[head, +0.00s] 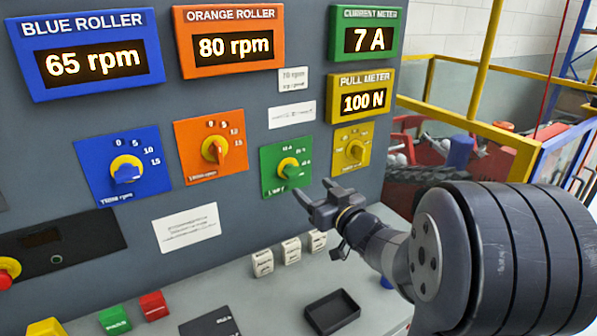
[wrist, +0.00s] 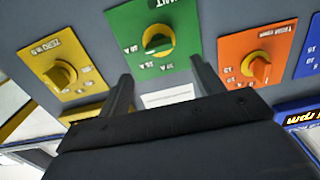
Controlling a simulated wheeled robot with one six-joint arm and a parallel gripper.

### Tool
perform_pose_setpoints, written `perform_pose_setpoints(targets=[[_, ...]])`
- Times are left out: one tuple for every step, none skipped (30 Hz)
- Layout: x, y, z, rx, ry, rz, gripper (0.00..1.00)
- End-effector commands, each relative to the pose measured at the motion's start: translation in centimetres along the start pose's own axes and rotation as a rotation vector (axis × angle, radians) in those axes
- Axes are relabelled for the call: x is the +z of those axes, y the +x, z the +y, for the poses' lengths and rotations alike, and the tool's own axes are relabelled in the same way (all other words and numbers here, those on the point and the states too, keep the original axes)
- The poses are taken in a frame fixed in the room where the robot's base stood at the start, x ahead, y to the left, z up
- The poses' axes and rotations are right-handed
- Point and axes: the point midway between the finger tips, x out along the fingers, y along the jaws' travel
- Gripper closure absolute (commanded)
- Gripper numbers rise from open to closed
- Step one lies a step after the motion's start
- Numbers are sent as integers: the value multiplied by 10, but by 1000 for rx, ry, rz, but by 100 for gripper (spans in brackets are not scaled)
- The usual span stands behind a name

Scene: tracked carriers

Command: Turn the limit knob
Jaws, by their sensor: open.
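The limit knob (head: 288,174) is a green knob on a yellow base, on a green plate (head: 271,162) of the upright grey panel. In the wrist view the limit knob (wrist: 158,43) is near the top middle, above and between the fingertips, and its label appears upside down. My gripper (head: 316,194) is open and empty, in front of the panel, below and right of the knob in the head view. In the wrist view my gripper (wrist: 161,68) shows two dark fingers spread apart, not touching the knob.
Close neighbours are the orange knob (head: 214,149), yellow knob (head: 356,151) and blue knob (head: 127,172). The current meter (head: 367,40) reads 7 A; the pull meter (head: 361,101) reads 100 N. Below, the desk holds a black tray (head: 331,312), white blocks (head: 291,251) and coloured blocks.

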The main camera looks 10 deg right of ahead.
Motion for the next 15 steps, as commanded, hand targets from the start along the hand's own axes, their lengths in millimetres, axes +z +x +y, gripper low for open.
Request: perform_pose_setpoints(targets=[[0,11,-1,-3,1,-1,36],[0,17,-1,-4,0,0,36],[0,25,-1,-3,0,-2,36],[0,30,-1,-3,0,-1,36],[0,36,-1,-3,1,-1,36],[-1,43,0,-3,0,-1,36],[0,48,0,-2,0,-1,36],[0,53,0,-1,0,-2,36],[0,59,-1,-1,0,-1,36],[0,62,0,-1,-1,-1,36],[0,66,0,-1,-1,-1,36],[0,70,0,0,-1,-1,36],[0,72,0,0,-1,-1,36],[0,75,0,0,0,-1,36],[0,77,0,1,0,-1,36]])
